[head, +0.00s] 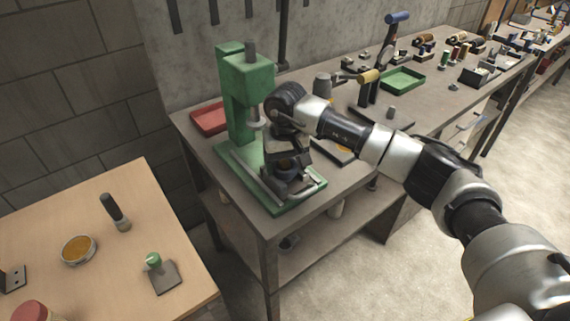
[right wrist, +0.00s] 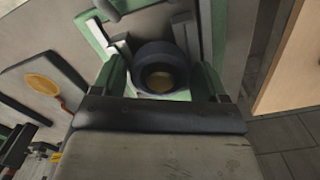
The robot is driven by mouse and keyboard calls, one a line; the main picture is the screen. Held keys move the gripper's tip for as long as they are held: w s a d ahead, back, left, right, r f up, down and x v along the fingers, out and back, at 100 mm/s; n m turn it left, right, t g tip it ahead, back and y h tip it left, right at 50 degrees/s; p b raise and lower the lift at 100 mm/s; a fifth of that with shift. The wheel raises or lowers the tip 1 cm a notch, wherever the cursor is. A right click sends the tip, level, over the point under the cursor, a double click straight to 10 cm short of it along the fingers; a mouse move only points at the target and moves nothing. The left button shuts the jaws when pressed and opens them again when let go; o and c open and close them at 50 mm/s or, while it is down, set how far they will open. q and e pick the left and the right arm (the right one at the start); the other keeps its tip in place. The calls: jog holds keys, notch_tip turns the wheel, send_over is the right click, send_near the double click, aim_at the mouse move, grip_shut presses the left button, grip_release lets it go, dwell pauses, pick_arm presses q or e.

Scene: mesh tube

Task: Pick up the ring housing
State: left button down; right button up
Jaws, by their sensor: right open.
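A dark ring (right wrist: 162,66), which looks like the ring housing, has a gold-brown centre and sits on the green press (head: 242,95) in the right wrist view. In the head view it appears as a dark round part (head: 291,162) on the press base, partly hidden by my gripper. My right gripper (head: 286,150) is over the press base. In the right wrist view its open fingers (right wrist: 160,82) stand on either side of the ring, with visible gaps; I cannot tell the height between them. My left gripper is not in view.
The press column stands close behind my right gripper. A red tray (head: 209,119) lies left of the press, and a green tray (head: 403,79) farther along the bench. The wooden table (head: 200,297) at left holds a round gold mesh piece (head: 78,250) and small tools.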

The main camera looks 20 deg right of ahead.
jog(key=c, duration=0.9)
jog(key=shift+r, duration=0.15)
